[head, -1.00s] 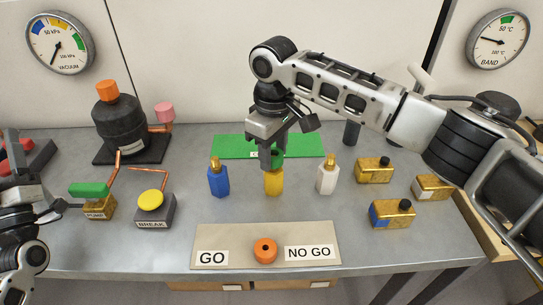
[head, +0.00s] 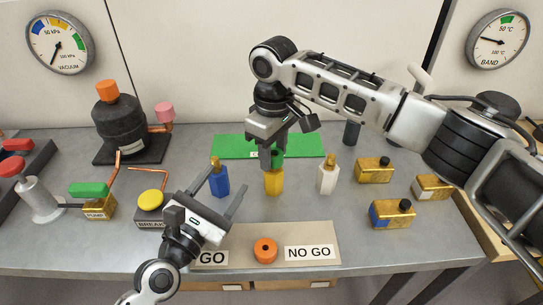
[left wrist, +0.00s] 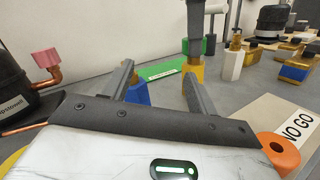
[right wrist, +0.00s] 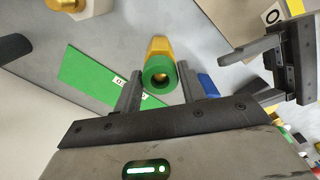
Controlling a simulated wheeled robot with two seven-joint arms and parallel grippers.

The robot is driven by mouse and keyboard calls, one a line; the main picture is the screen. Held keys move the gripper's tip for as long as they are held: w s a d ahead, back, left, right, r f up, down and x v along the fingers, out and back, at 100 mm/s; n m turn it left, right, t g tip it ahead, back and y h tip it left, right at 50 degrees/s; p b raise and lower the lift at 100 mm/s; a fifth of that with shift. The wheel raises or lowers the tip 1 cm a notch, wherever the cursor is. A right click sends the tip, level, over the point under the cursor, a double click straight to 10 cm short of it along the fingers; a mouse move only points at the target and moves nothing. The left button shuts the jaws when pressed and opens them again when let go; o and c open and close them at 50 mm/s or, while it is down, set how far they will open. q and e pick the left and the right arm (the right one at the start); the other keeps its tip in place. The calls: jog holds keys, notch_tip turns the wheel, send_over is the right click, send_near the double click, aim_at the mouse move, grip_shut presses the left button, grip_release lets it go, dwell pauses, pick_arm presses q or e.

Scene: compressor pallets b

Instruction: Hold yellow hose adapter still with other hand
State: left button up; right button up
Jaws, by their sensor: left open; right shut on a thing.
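The yellow hose adapter (head: 274,184) stands upright on the bench between a blue adapter (head: 220,181) and a white adapter (head: 328,178). My right gripper (head: 272,160) reaches down from above, shut on the green cap at the adapter's top; the green cap (right wrist: 158,74) shows as a ring between the fingers in the right wrist view. My left gripper (head: 229,178) is open and empty, left of the yellow adapter, its fingers pointing toward the adapters. In the left wrist view the blue adapter (left wrist: 138,94) shows beyond the fingers, with the yellow adapter (left wrist: 193,72) to its right.
A GO / NO GO board (head: 215,235) with an orange ring (head: 265,250) lies in front. Brass blocks (head: 391,215) stand to the right. A yellow-topped break button (head: 151,205), a pump valve (head: 97,208) and a black compressor (head: 119,125) are left. A green mat (head: 230,146) lies behind.

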aim_at(268, 179)
pick_arm(q)
jog(key=s+d+f+n+g, duration=0.1)
jog(key=d, duration=0.1)
jog(key=s+d+f+n+g+h, duration=0.1)
jog(key=f, duration=0.1)
jog(key=shift+s+d, duration=0.15)
jog(key=shift+d, duration=0.25)
jog(key=shift+d+n, duration=0.15)
jog(key=shift+n, duration=0.15)
jog(key=shift+x, duration=4.8)
jog(key=shift+s+d+r, duration=0.1)
jog(key=c, duration=0.8)
jog(key=shift+c, duration=1.1)
jog(key=shift+f, duration=0.25)
